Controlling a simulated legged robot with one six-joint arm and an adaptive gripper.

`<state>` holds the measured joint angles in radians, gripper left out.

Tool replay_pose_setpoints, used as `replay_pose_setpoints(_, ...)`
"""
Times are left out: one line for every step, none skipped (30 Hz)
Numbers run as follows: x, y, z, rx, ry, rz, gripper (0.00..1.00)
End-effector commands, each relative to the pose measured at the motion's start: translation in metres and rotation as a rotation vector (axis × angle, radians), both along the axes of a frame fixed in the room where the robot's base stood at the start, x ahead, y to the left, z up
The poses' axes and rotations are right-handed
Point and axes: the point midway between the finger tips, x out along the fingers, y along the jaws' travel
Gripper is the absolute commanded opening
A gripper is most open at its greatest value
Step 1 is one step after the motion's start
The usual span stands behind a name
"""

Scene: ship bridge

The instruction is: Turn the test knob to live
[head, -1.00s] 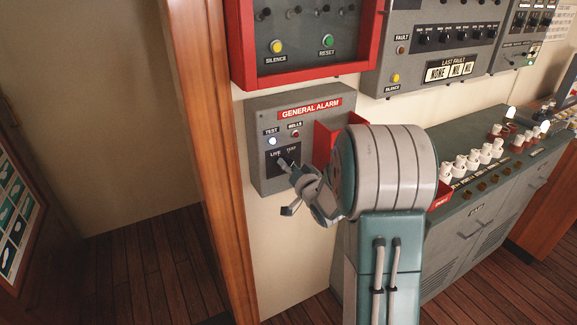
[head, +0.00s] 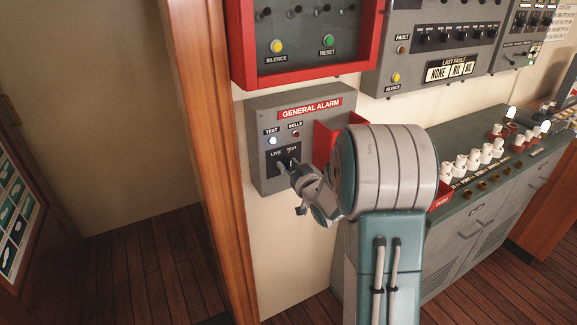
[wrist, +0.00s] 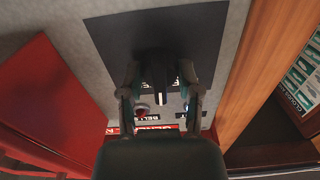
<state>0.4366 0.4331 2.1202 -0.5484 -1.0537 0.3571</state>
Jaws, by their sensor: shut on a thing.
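The grey general alarm box (head: 262,180) hangs on the wall, with a black plate marked LIVE on the left and TEST on the right. The dark test knob (wrist: 157,72) stands out from this plate in the wrist view. My gripper (wrist: 158,78) has a finger on either side of the knob and is shut on it. In the head view my gripper (head: 290,168) is at the plate and mostly covers the knob, so its pointing is hard to read. The TEST lamp (head: 272,141) glows white. The BELLS lamp (head: 295,133) looks dark red.
A red open holder (head: 325,142) juts out beside the alarm box, close to my wrist. A red-framed panel (head: 310,82) hangs just above. A wooden post (head: 205,150) stands at the left. A console (head: 490,215) with white and red handles is at the right.

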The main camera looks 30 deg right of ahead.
Motion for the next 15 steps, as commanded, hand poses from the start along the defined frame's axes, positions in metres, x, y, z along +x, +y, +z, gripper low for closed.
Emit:
replay_pose_setpoints(0.0001,0.0002,-0.0008,-0.044,0.001,0.0,0.0)
replay_pose_setpoints(0.0001,0.0002,-0.0008,-0.073,0.0,0.0,0.0)
replay_pose_setpoints(0.0001,0.0003,-0.0008,-0.11,-0.002,0.0,0.0)
replay_pose_setpoints(0.0001,0.0004,-0.0008,-0.139,-0.003,0.0,0.0)
replay_pose_setpoints(0.0001,0.0004,-0.0008,-0.168,-0.004,0.0,0.0)
replay_pose_setpoints(0.0001,0.0005,-0.0008,-0.205,-0.005,0.0,0.0)
replay_pose_setpoints(0.0001,0.0006,-0.0008,-0.233,-0.005,0.0,0.0)
replay_pose_setpoints(0.0001,0.0006,-0.0009,-0.261,-0.006,0.0,0.0)
replay_pose_setpoints(0.0001,0.0007,-0.0009,-0.297,-0.007,0.0,0.0)
replay_pose_setpoints(0.0001,0.0007,-0.0009,-0.324,-0.008,0.001,0.0)
replay_pose_setpoints(0.0001,0.0008,-0.0009,-0.35,-0.009,0.001,0.0)
replay_pose_setpoints(0.0001,0.0009,-0.0008,-0.383,-0.01,0.001,0.0)
replay_pose_setpoints(0.0001,0.0009,-0.0009,-0.407,-0.011,0.001,0.0)
replay_pose_setpoints(0.0001,0.001,-0.0009,-0.43,-0.012,0.001,0.0)
replay_pose_setpoints(0.0001,0.001,-0.0009,-0.46,-0.013,0.001,0.0)
